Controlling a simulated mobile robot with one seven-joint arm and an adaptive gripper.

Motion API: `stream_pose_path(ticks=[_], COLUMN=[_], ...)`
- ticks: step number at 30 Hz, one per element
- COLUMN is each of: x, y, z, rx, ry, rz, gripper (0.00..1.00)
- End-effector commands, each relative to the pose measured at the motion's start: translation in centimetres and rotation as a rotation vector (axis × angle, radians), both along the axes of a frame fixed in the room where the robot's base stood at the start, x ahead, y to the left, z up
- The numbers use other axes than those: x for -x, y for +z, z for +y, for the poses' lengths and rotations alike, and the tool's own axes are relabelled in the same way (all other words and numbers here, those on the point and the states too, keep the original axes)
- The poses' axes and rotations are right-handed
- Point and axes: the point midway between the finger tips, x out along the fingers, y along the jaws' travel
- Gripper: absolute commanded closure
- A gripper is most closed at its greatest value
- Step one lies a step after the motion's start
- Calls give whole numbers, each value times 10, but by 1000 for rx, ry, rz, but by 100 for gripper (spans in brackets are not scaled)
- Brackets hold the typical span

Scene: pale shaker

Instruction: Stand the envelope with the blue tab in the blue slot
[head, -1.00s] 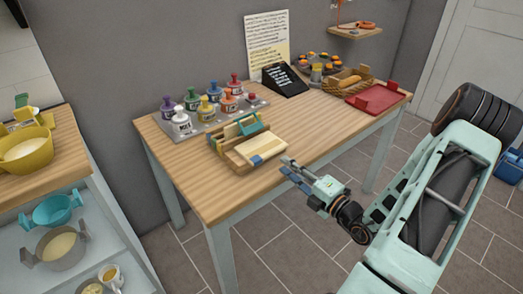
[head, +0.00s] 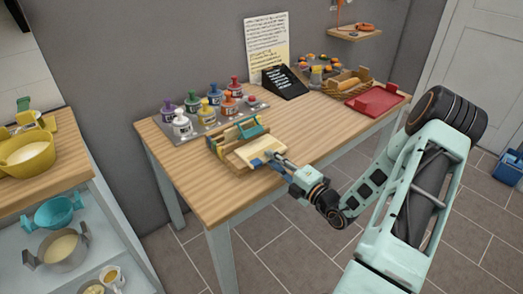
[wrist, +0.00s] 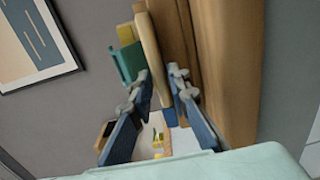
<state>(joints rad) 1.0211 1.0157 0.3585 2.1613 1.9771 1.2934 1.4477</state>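The cream envelope (head: 254,149) lies flat on the wooden holder near the front edge of the table. In the wrist view it shows edge-on as a cream slab (wrist: 150,55) with its blue tab (wrist: 164,92) toward me. My gripper (head: 270,158) is at the tab end. In the wrist view my gripper (wrist: 160,75) has its fingers apart, one each side of the envelope's edge; a firm grip does not show. Behind the envelope, the holder (head: 216,143) carries a teal piece (head: 252,131) and a yellow piece. The blue slot cannot be made out.
Several coloured bottles (head: 182,124) stand on a grey tray behind the holder. A black sign (head: 284,80), a bread basket (head: 345,83) and a red tray (head: 376,101) are at the back right. The table's middle right is clear.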

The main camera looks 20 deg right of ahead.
Motion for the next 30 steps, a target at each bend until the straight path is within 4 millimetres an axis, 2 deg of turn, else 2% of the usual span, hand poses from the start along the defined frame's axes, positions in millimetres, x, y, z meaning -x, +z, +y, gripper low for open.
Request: stream_pose_path(ticks=[1,3,4,30], x=[0,0,0,0], y=[0,0,0,8], z=[0,0,0,0], rx=[0,0,0,0], ry=[0,0,0,0], rz=[0,0,0,-1], gripper=[92,99,100,100])
